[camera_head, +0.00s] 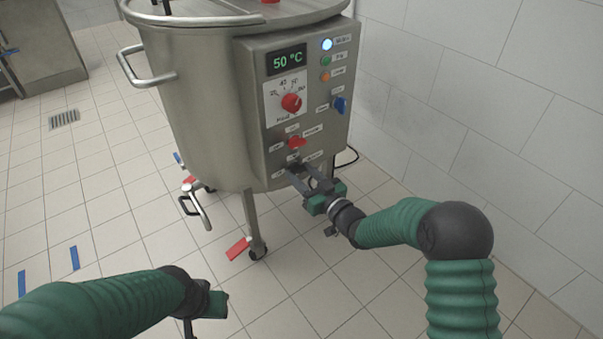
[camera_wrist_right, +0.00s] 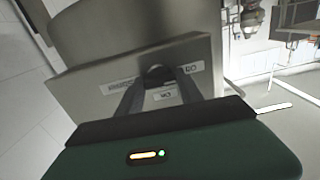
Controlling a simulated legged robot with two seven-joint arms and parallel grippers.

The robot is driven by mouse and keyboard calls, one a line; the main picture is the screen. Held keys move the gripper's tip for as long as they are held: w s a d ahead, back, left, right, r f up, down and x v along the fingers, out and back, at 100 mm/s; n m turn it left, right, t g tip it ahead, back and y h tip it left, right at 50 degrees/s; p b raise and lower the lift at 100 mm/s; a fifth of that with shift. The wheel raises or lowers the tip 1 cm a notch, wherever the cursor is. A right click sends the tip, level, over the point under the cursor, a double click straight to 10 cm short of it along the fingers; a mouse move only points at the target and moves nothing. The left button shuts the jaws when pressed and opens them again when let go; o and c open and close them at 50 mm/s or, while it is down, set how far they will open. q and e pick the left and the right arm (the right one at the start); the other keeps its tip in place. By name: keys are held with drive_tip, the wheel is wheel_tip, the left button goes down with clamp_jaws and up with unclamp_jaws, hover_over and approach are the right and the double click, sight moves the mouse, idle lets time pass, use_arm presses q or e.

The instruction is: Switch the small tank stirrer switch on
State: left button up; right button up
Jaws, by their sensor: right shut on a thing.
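The small metal tank (camera_head: 200,100) stands on legs with a control panel (camera_head: 250,110) on its front. A dark rotary switch (camera_wrist_right: 158,75) sits low on the panel between small labels, seen in the right wrist view. My right gripper (camera_head: 300,175) is at the panel's lower edge; in the wrist view its two fingers (camera_wrist_right: 160,82) are shut on this switch. The fingers partly hide it, so its exact setting cannot be told. My left gripper (camera_head: 208,312) hangs low at the bottom of the head view, and its fingers are mostly out of sight.
Above on the panel are a red switch (camera_head: 296,142), a blue switch (camera_head: 339,104), a red dial (camera_head: 291,102), a 50 °C display (camera_head: 287,60) and a lit blue lamp (camera_head: 327,44). A tiled wall (camera_head: 470,100) stands to the right. The tiled floor is open.

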drive_tip(key=m+p, duration=0.2)
drive_tip(key=p, duration=0.1)
drive_tip(key=m+p, duration=0.2)
drive_tip(key=shift+d+r, duration=0.1)
drive_tip(key=shift+r, duration=0.15)
drive_tip(key=m+p, duration=0.2)
drive_tip(key=m, duration=0.1)
drive_tip(key=shift+f+m+p, duration=0.1)
drive_tip(key=shift+m+p, duration=0.3)
drive_tip(key=m+p, duration=0.1)
drive_tip(key=m, duration=0.1)
drive_tip(key=shift+f+m+p, duration=0.1)
drive_tip(key=shift+m+p, duration=0.2)
drive_tip(key=shift+m, duration=0.1)
drive_tip(key=m+p, duration=0.1)
drive_tip(key=m, duration=0.2)
drive_tip(key=shift+d, duration=0.1)
drive_tip(key=shift+f+m+p, duration=0.15)
drive_tip(key=shift+m+p, duration=0.2)
drive_tip(key=shift+m, duration=1.55)
drive_tip(key=o, duration=1.4)
drive_tip(key=shift+f, duration=0.1)
